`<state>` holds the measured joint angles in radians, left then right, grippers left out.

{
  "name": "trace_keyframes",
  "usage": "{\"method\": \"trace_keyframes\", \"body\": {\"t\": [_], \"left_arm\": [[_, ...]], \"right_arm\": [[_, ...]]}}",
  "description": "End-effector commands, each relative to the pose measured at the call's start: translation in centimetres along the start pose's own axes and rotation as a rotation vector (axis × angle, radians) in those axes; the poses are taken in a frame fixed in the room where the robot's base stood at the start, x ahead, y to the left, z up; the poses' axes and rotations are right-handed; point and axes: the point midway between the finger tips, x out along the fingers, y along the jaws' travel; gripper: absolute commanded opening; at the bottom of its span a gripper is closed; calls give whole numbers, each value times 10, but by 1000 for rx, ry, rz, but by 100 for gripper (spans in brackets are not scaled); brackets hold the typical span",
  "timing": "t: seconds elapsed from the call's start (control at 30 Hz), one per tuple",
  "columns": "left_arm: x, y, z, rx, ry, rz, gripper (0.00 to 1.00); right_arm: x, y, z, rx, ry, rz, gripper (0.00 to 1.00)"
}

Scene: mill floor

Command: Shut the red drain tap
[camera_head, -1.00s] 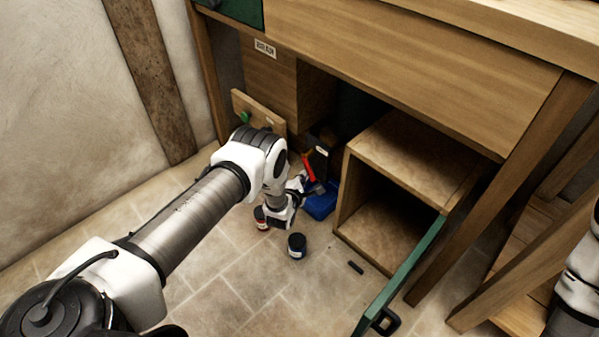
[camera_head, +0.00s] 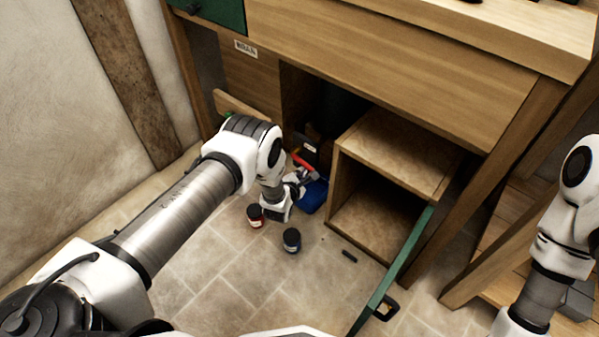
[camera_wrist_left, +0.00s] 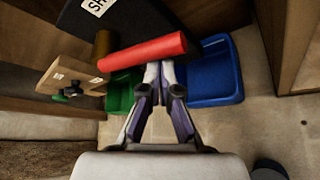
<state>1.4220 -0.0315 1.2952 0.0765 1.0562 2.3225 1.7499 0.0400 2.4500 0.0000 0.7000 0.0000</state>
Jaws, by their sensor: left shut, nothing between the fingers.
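The red drain tap (camera_wrist_left: 142,52) shows in the left wrist view as a red lever bar lying across the picture, slightly tilted, in front of a dark block with a white label. In the head view its red lever (camera_head: 303,161) shows small, under the bench beside the open cabinet. My left gripper (camera_wrist_left: 159,70) is shut and empty, its fingertips at the lever's lower edge. I cannot tell whether they touch it. In the head view the left gripper (camera_head: 300,180) is just below the lever. My right arm shows at the right edge, its gripper out of view.
A blue bin (camera_wrist_left: 215,72) and a green bin (camera_wrist_left: 121,92) stand below the lever. A wooden board with a green knob (camera_wrist_left: 72,90) is to the left. Two jars, one dark (camera_head: 292,240), one red-banded (camera_head: 255,216), stand on the floor. A green door (camera_head: 405,262) hangs open.

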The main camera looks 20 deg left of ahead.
Motion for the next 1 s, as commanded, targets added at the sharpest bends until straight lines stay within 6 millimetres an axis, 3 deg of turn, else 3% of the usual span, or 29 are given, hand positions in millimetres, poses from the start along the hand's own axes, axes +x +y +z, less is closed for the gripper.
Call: {"method": "trace_keyframes", "body": {"t": [0.7, 0.83, 1.0], "left_arm": [[6, 10, -11, 0, 0, 0, 0], [11, 0, -20, 0, 1, -1, 0], [24, -25, -39, 1, 0, -2, 0]], "right_arm": [[6, 0, 0, 0, 0, 0, 40], [19, 0, 0, 0, 0, 0, 40], [50, 0, 0, 0, 0, 0, 40]]}}
